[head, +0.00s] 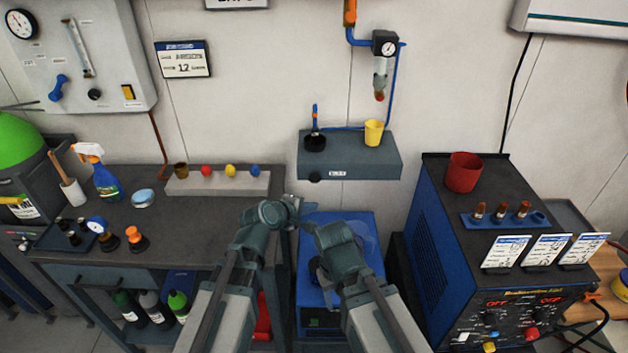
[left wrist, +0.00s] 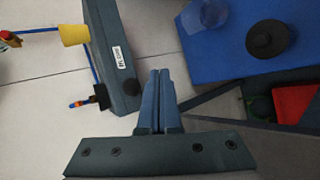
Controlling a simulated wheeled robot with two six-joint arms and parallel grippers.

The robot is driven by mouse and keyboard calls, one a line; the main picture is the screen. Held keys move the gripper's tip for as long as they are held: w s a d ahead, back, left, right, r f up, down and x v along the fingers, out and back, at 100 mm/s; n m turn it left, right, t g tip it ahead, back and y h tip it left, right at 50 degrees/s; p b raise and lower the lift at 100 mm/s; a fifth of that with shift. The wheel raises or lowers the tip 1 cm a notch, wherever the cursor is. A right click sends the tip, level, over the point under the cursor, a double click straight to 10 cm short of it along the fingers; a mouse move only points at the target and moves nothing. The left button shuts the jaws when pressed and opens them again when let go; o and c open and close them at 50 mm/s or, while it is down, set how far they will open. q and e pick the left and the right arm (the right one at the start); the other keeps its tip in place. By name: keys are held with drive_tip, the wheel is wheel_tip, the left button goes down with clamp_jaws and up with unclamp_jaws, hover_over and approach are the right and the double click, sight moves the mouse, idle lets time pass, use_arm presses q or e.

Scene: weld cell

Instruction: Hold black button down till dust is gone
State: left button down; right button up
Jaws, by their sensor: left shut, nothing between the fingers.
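A black round button (left wrist: 265,39) stands on the blue box in the left wrist view, beside a clear dome (left wrist: 208,14). In the head view this blue box (head: 312,222) is partly behind my right arm. Another small black knob (left wrist: 131,87) is on the front of the grey wall shelf, next to a white label. My left gripper (head: 294,205) is shut and empty; its fingertips (left wrist: 157,73) show between shelf and blue box, apart from both buttons. My right wrist is over the blue box; its fingers are not discernible. No dust can be made out.
The wall shelf (head: 380,165) carries a yellow cup (head: 374,133). A workbench (head: 170,235) with a spray bottle (head: 103,175) is at left. A blue welding machine (head: 427,245) with a red cup (head: 463,172) is at right. A red item (left wrist: 295,103) lies low near the blue box.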

use_arm(q)
drive_tip(key=w, duration=0.8)
drive_tip(key=shift+w, duration=0.25)
drive_tip(key=shift+w, duration=0.15)
idle(1.7)
drive_tip(key=shift+w, duration=0.3)
drive_tip(key=shift+w, duration=0.55)
idle(1.9)
drive_tip(key=shift+s, duration=0.1)
idle(1.0)
drive_tip(key=shift+s, duration=0.9)
drive_tip(key=shift+s, duration=0.1)
drive_tip(key=shift+s, duration=2.4)
